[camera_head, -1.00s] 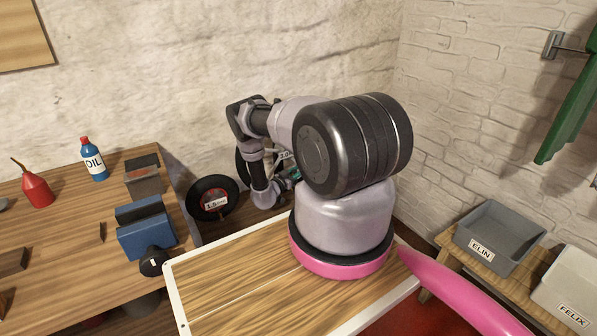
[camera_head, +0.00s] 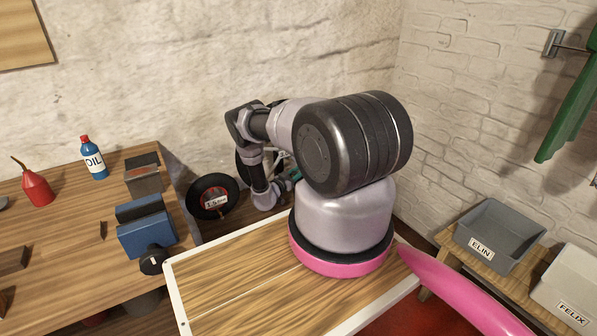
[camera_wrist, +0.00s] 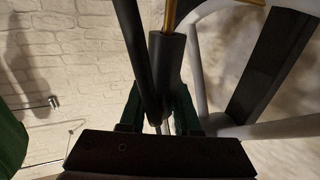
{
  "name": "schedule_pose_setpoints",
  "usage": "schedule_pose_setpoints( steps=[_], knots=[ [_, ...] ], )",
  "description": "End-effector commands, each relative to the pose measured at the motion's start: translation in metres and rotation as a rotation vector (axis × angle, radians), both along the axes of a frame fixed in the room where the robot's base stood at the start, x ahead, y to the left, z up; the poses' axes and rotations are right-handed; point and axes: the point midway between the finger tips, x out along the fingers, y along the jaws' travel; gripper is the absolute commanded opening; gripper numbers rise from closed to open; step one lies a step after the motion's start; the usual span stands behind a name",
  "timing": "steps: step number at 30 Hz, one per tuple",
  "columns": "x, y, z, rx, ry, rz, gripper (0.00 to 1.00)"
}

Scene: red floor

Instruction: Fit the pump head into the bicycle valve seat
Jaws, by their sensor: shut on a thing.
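My gripper (camera_wrist: 158,112) has dark green fingers at the lower middle of the wrist view. It is shut on a dark cylinder (camera_wrist: 168,72), which I take to be the pump head; a brass-coloured rod shows at its top. A black tube runs close beside it on the left. In the camera_head view my arm largely hides the gripper and what it holds. I cannot pick out the valve seat in either view, nor tell whether the held part touches it.
Pale curved bars (camera_wrist: 195,80) and a dark beam (camera_wrist: 268,65) are close on the right in the wrist view. A black disc (camera_head: 205,187) with a red label stands by the wall. The left bench holds a blue vise (camera_head: 146,238), a red oil can (camera_head: 38,189) and an oil bottle (camera_head: 94,163).

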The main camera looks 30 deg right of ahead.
Motion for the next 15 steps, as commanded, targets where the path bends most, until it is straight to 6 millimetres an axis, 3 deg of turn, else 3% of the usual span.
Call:
schedule_pose_setpoints(
  steps=[15],
  knots=[
    [0.0,0.0,-0.013,0.0,0.0,0.0,0.0]
  ],
)
